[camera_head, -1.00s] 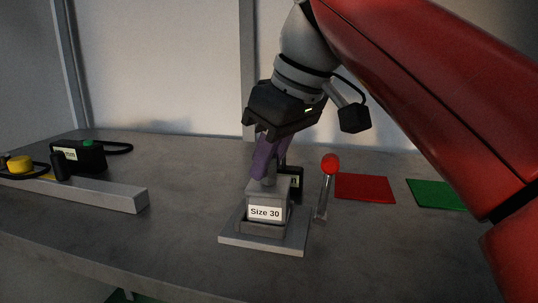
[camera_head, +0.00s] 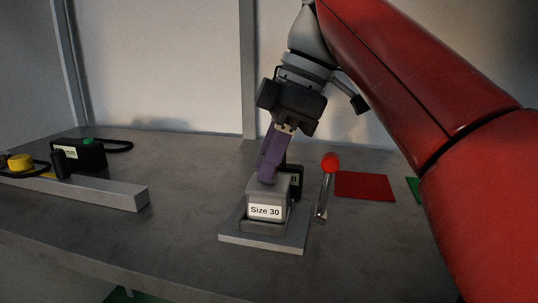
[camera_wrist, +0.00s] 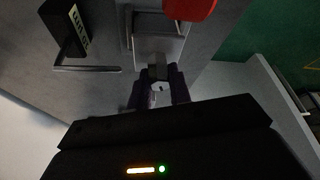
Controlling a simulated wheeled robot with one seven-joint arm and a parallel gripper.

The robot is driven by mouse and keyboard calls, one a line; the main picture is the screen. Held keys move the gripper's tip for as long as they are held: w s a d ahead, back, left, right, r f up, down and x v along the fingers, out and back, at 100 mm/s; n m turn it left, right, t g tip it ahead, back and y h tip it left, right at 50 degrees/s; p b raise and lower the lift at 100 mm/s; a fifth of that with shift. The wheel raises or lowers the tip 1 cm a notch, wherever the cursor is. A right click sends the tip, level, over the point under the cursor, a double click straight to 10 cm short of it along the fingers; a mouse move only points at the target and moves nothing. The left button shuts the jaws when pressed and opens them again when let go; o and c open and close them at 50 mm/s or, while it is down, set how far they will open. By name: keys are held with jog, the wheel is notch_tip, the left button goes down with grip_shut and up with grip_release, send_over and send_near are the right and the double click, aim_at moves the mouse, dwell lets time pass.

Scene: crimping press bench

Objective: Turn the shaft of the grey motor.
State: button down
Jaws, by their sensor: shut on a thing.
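The grey motor (camera_head: 278,190) is a square block with a white "Size 30" label, upright on a flat grey base plate (camera_head: 235,239). My gripper (camera_head: 267,179) comes down on its top from above, slightly tilted, with purple fingers. In the head view the fingers hide the shaft. In the wrist view my gripper (camera_wrist: 160,88) is shut around a small pale piece with a dark slot, the shaft (camera_wrist: 159,97).
A lever with a red knob (camera_head: 330,162) stands close to the motor's right. A small black labelled box (camera_head: 295,178) is just behind it. A red mat (camera_head: 364,186) and a green mat (camera_head: 415,188) lie right. A grey bar (camera_head: 110,194) and a black device (camera_head: 84,154) are left.

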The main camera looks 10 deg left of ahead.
jog(key=shift+n, duration=0.7)
jog(key=c, duration=1.3)
grip_release()
jog(key=shift+s+a+r, duration=0.1)
